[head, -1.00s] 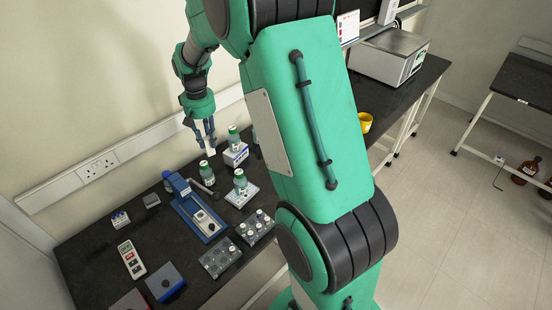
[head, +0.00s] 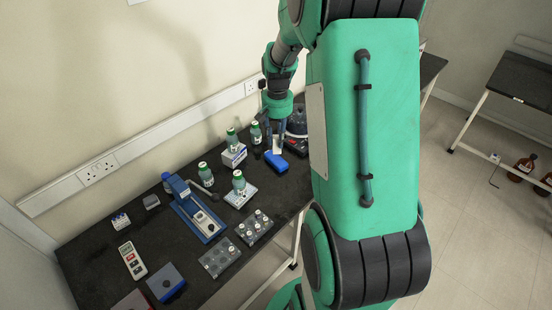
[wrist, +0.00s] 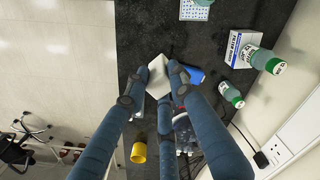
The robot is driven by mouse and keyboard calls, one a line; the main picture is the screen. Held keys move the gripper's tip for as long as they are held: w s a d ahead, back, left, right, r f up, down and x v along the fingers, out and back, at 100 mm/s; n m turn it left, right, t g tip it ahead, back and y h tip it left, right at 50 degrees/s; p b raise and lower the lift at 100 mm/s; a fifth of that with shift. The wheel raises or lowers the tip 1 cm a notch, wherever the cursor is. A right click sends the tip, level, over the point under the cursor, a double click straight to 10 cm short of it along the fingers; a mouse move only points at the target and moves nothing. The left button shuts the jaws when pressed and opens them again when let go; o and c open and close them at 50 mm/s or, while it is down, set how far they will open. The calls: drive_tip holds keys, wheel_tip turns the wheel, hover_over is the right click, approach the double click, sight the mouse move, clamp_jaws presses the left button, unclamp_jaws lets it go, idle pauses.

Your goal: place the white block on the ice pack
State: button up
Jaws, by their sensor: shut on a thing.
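My gripper (head: 276,146) is shut on the white block (wrist: 158,76), which sits between the fingertips in the wrist view. In the head view a small pale part of the block shows between the fingers, close to the far edge of the ice pack. The ice pack (head: 277,162) is a blue flat slab lying on the black bench. In the wrist view the ice pack (wrist: 196,74) shows just right of the block, partly hidden by a finger. The block looks held above bench level; I cannot tell the exact gap.
A white box (head: 233,155) with a green-capped bottle on it stands left of the ice pack, with another bottle (head: 256,133) behind. A dark device (head: 297,132) stands close on the right. A yellow cup (wrist: 138,153) shows in the wrist view.

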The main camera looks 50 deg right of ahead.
wheel_tip(320, 180, down, 14)
drive_tip(key=s+d, duration=0.1)
drive_tip(key=s, duration=0.1)
drive_tip(key=shift+d, duration=0.15)
drive_tip(key=shift+w+d+f, duration=0.1)
drive_tip(key=shift+w, duration=0.05)
drive_tip(key=b, duration=0.2)
hover_over(276, 158)
drive_tip(key=shift+f, duration=0.75)
drive_tip(key=shift+f, duration=1.75)
drive_tip(key=shift+f, duration=0.15)
drive_tip(key=o, duration=0.9)
drive_tip(key=shift+o, duration=0.2)
